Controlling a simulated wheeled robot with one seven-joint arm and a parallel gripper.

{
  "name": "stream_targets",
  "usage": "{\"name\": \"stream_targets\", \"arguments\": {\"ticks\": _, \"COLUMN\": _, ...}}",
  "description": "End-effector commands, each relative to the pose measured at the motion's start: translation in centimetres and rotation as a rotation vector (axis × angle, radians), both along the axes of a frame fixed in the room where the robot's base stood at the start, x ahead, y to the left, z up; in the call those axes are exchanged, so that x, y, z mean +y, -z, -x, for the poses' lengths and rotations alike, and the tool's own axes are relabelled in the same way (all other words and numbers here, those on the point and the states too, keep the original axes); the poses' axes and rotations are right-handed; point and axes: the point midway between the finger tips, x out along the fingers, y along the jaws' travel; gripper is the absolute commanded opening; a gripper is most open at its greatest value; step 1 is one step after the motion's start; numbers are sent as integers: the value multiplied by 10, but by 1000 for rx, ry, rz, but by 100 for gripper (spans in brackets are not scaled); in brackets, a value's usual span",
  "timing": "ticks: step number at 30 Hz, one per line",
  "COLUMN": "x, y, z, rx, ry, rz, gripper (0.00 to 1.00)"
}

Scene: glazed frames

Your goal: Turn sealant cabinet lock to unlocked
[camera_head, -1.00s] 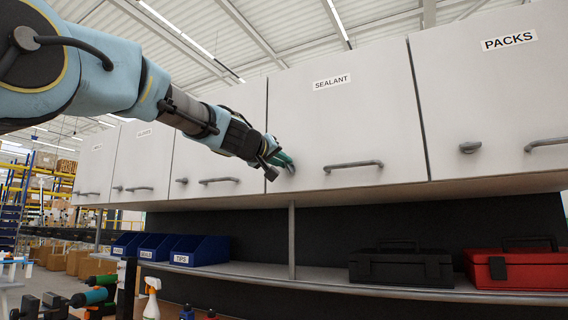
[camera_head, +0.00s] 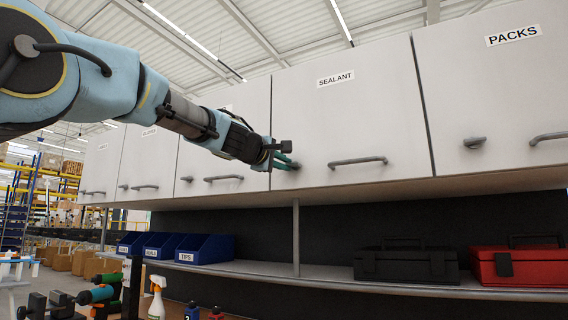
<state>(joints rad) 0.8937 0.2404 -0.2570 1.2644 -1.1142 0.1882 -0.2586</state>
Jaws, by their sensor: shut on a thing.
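The sealant cabinet (camera_head: 345,115) is a white wall cabinet door with a "SEALANT" label (camera_head: 336,79) near its top. Its grey bar handle (camera_head: 357,161) is at the lower middle of the door. The lock knob (camera_head: 295,166) is at the door's lower left corner, mostly hidden by my gripper. My gripper (camera_head: 287,163) has green fingers that reach the knob from the left and are shut on it. The knob's exact turn angle cannot be made out.
The packs cabinet (camera_head: 500,100) to the right has its own lock knob (camera_head: 474,142) and handle. Below the cabinets a shelf (camera_head: 330,277) holds blue bins (camera_head: 207,249), a black case (camera_head: 405,264) and a red toolbox (camera_head: 515,266). The space before the doors is clear.

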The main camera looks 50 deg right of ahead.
Motion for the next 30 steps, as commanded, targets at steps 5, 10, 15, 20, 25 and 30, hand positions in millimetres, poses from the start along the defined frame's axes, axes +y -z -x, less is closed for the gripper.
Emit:
{"name": "stream_targets", "arguments": {"ticks": 5, "x": -2, "y": 6, "z": 2, "rx": 89, "ry": 7, "rz": 16, "gripper": 0}}
{"name": "stream_targets", "arguments": {"ticks": 10, "x": -2, "y": 7, "z": 3, "rx": 135, "ry": 7, "rz": 28, "gripper": 0}}
{"name": "stream_targets", "arguments": {"ticks": 15, "x": -2, "y": 7, "z": 3, "rx": 156, "ry": 8, "rz": 34, "gripper": 0}}
{"name": "stream_targets", "arguments": {"ticks": 20, "x": -2, "y": 7, "z": 3, "rx": 158, "ry": 8, "rz": 34, "gripper": 0}}
{"name": "stream_targets", "arguments": {"ticks": 25, "x": -2, "y": 7, "z": 3, "rx": 158, "ry": 8, "rz": 34, "gripper": 0}}
{"name": "stream_targets", "arguments": {"ticks": 30, "x": -2, "y": 6, "z": 3, "rx": 157, "ry": 8, "rz": 35, "gripper": 26}}
